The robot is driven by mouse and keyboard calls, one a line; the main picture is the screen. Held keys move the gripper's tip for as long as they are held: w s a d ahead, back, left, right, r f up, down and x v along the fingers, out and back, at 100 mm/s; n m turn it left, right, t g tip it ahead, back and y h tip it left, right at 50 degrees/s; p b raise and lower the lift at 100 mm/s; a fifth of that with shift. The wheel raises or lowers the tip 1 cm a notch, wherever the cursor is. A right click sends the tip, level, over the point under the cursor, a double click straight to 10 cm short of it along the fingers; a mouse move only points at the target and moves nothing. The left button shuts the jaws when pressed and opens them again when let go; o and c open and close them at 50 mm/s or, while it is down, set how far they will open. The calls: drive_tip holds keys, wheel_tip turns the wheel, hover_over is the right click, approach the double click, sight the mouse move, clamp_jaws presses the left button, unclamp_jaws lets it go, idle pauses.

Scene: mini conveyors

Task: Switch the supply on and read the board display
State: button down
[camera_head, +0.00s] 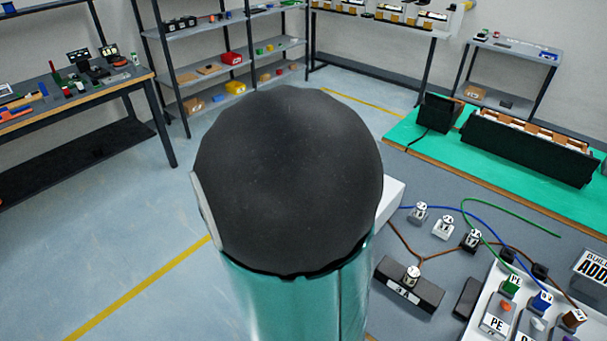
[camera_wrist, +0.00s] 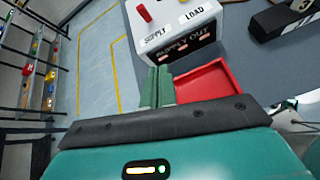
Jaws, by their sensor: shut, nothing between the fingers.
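In the wrist view, the white supply box (camera_wrist: 172,28) stands at the top centre, with labels reading SUPPLY and LOAD and OUT lettering on its front. A red lever (camera_wrist: 144,13) stands on its top by the SUPPLY label. Whether it is on or off I cannot tell. My gripper (camera_wrist: 158,72) is shut and empty, its green fingers just in front of the box's lower edge, apart from the lever. In the head view my arm hides the gripper. The board (camera_head: 483,309) shows at the lower right with coloured terminals and a PE label. I make out no readable display.
A red tray (camera_wrist: 209,82) lies right of the fingers. In the head view, wired plugs (camera_head: 420,212) and a dark block (camera_head: 408,285) lie on the grey bench. A sign (camera_head: 590,268) is cut off at right. A green mat (camera_head: 437,146) lies behind.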

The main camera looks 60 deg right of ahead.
drive_tip(key=d+n, duration=0.1)
drive_tip(key=d+f+n, duration=0.1)
drive_tip(key=d+n+h, duration=0.1)
drive_tip(key=shift+s+d+f, duration=0.15)
drive_tip(key=shift+s+f, duration=0.05)
drive_tip(key=shift+f, duration=0.1)
drive_tip(key=x, duration=0.4)
drive_tip(key=r+x, duration=0.1)
drive_tip(key=x, duration=0.3)
drive_tip(key=d+r+x, duration=0.1)
drive_tip(key=x, duration=0.3)
drive_tip(key=shift+s+d+r, duration=0.1)
drive_tip(key=shift+s+d, duration=0.05)
drive_tip(key=shift+d+r, duration=0.15)
drive_tip(key=shift+d, duration=0.25)
